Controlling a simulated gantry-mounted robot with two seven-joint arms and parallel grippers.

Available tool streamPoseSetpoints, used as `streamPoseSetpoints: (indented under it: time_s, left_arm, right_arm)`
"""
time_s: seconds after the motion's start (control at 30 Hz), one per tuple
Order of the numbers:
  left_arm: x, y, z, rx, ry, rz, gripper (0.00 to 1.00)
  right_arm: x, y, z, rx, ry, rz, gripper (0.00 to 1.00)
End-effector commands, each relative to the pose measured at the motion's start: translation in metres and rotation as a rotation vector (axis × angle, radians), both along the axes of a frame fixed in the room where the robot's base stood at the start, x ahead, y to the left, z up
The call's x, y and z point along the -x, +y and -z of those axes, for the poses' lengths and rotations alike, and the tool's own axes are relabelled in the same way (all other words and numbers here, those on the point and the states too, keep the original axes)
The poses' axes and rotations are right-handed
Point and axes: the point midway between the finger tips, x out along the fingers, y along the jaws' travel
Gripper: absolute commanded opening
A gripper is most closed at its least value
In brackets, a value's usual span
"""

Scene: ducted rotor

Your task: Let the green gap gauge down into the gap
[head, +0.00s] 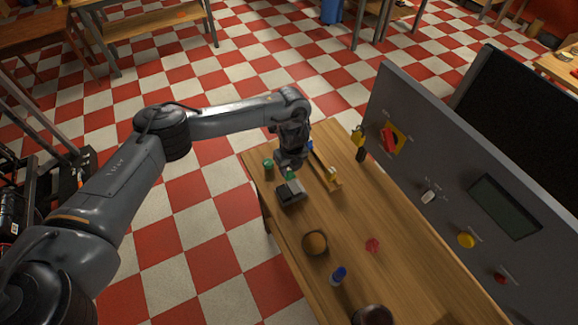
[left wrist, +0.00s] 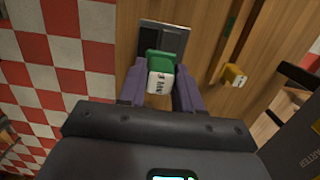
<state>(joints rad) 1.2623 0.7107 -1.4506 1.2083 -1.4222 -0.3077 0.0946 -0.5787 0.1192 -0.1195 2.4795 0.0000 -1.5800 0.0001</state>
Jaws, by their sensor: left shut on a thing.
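My left gripper (head: 290,168) is shut on the green gap gauge (left wrist: 160,62), a small green piece with a white lettered label on the end nearer the wrist camera. In the head view a bit of its green (head: 290,174) shows under the gripper, by a dark and grey block (head: 291,193) on the table. In the left wrist view the block (left wrist: 172,37) lies just beyond the gauge. The gap itself is hidden, and I cannot tell whether the gauge touches the block. My right gripper is out of view.
A small green item (head: 268,164) stands left of the block on the wooden table (head: 350,212).

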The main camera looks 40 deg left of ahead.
Motion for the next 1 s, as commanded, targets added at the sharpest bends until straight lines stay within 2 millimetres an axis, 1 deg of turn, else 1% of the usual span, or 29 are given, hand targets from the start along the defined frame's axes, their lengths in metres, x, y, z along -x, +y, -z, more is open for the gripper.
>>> streamPoseSetpoints:
  time_s: [0.27, 0.6, 0.8, 1.0]
  left_arm:
    - [0.001, 0.000, 0.020, -0.001, 0.002, 0.000, 0.03]
    - [0.001, 0.000, 0.050, 0.000, 0.002, 0.000, 0.03]
    - [0.000, 0.000, 0.060, 0.000, 0.001, 0.000, 0.03]
    - [0.000, 0.000, 0.064, 0.000, 0.000, -0.001, 0.03]
  right_arm:
    - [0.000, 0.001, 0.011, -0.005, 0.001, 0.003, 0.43]
    - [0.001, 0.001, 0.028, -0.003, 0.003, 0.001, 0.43]
    - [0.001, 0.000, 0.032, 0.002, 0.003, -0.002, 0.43]
    - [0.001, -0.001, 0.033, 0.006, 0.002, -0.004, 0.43]
